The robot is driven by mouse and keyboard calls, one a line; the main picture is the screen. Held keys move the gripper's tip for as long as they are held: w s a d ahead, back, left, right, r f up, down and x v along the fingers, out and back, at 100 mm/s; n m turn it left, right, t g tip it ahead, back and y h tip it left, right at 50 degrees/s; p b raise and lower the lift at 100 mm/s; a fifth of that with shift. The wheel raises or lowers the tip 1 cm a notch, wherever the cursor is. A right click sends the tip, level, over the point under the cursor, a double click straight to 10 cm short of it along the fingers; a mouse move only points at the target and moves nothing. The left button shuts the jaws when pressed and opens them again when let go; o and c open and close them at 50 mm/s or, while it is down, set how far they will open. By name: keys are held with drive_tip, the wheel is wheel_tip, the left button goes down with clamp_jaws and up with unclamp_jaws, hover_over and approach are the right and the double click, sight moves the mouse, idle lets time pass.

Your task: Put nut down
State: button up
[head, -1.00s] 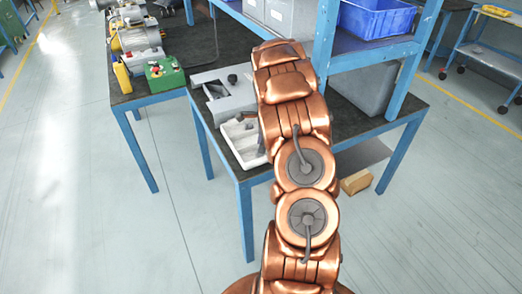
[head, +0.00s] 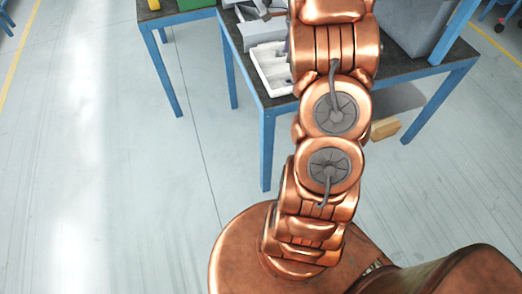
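No nut can be made out in the head view. My copper-coloured arm rises through the middle of the picture and runs out at the top edge. My gripper is not visible, so what it holds cannot be told. Left of the arm, a white tray (head: 266,73) with compartments sits near the front edge of the dark-topped bench (head: 240,58). The arm covers part of the tray's right side. A grey block-like fixture (head: 262,31) stands just behind the tray, cut by the arm and close to the top edge.
A grey bin (head: 412,28) stands on the bench right of the arm, beside a blue post (head: 457,30). A tan block (head: 386,129) shows below the bench. Another blue-legged bench (head: 168,17) is at the upper left. The floor at left is clear.

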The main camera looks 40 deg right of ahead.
drive_tip(key=s+a+r+n, duration=0.2)
drive_tip(key=s+a+n, duration=0.15)
drive_tip(key=a, duration=0.45)
drive_tip(key=s+a+r+n+g, duration=0.1)
drive_tip(key=s+a+r+n, duration=0.25)
drive_tip(key=a, duration=0.35)
drive_tip(key=s+a+r+n, duration=0.25)
drive_tip(key=a+n, duration=0.25)
drive_tip(key=a, duration=0.3)
drive_tip(key=s+a+f+n, duration=0.1)
drive_tip(key=s+a+n, duration=0.5)
drive_tip(key=s, duration=0.3)
drive_tip(key=s+a+f+n+g+h, duration=0.1)
drive_tip(key=s+a+n, duration=0.4)
drive_tip(key=s, duration=0.5)
drive_tip(key=shift+a+f+n+g, duration=0.15)
drive_tip(key=shift+a+n+g, duration=0.2)
drive_tip(key=shift+n, duration=0.35)
drive_tip(key=shift+d, duration=0.1)
